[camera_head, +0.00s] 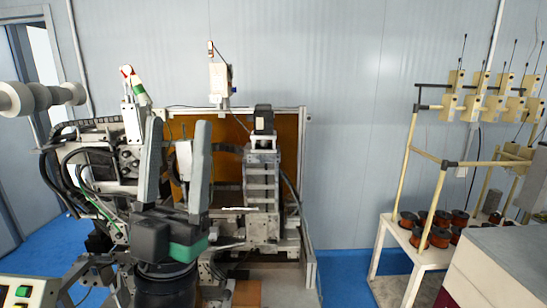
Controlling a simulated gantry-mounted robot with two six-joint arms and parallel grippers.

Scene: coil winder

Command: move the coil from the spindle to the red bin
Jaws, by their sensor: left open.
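My left gripper (179,121) stands large in front of the coil winder (262,190), with its two grey fingers pointing up. The fingers are wide apart, and no held object can be made out between them. A thin pale rod (240,209) shows to the right of the gripper at the machine; I cannot tell whether it is the spindle. I cannot make out the coil, and the gripper and arm cover part of the machine. No red bin can be made out. My right gripper is not in view.
A white rack (408,238) with several copper wire spools (438,237) and tall yellow posts stands at the right. A grey-topped cabinet (515,255) is at the lower right. A panel with a green button (22,292) is at the lower left. Blue floor (345,275) lies clear between machine and rack.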

